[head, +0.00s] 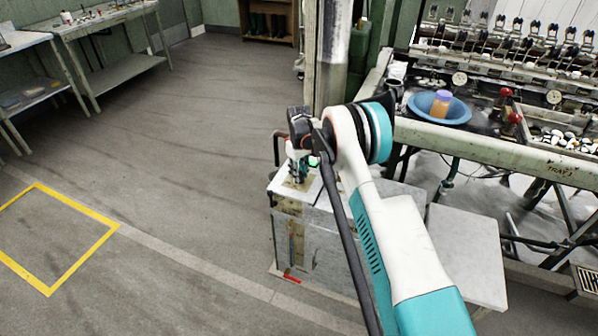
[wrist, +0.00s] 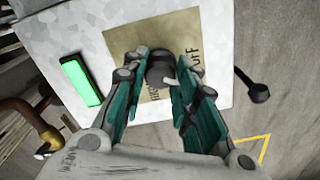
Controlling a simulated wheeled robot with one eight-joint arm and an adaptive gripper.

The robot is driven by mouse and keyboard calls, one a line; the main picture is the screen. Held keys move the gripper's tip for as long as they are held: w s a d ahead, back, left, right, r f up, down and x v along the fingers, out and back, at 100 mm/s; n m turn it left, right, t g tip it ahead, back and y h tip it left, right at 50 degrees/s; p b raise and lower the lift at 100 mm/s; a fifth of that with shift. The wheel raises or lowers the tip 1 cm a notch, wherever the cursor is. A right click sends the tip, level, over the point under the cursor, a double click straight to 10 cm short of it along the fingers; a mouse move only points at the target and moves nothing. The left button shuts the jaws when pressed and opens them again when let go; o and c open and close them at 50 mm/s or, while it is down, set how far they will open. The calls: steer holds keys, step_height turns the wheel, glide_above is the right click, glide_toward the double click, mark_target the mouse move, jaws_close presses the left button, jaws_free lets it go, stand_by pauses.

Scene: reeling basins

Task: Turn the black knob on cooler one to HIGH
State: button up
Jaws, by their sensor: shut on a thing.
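In the wrist view the black knob (wrist: 160,68) stands on a tan label plate (wrist: 128,48) on the pale metal cooler top. My gripper (wrist: 165,82) is shut on the knob, with a teal finger on each side. Lettering reading OFF shows right of the knob, and other letters, partly covered, show by the left finger. I cannot tell where the knob points. In the head view my gripper (head: 302,172) reaches down to the top of the grey cooler (head: 320,245); the knob is hidden there.
A green lit indicator (wrist: 81,80) is beside the plate. A black round-ended part (wrist: 258,92) sticks out past the cooler's edge. In the head view a blue basin (head: 415,105) sits on the reeling bench at right. Open floor lies left, with a yellow outline (head: 75,203).

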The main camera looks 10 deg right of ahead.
steer(key=m, duration=0.5)
steer(key=shift+m, duration=0.3)
steer(key=m, duration=0.4)
steer(key=shift+m+p, duration=0.3)
steer(key=shift+m, duration=0.4)
steer(key=o, duration=1.1)
step_height(320, 180, up, 12)
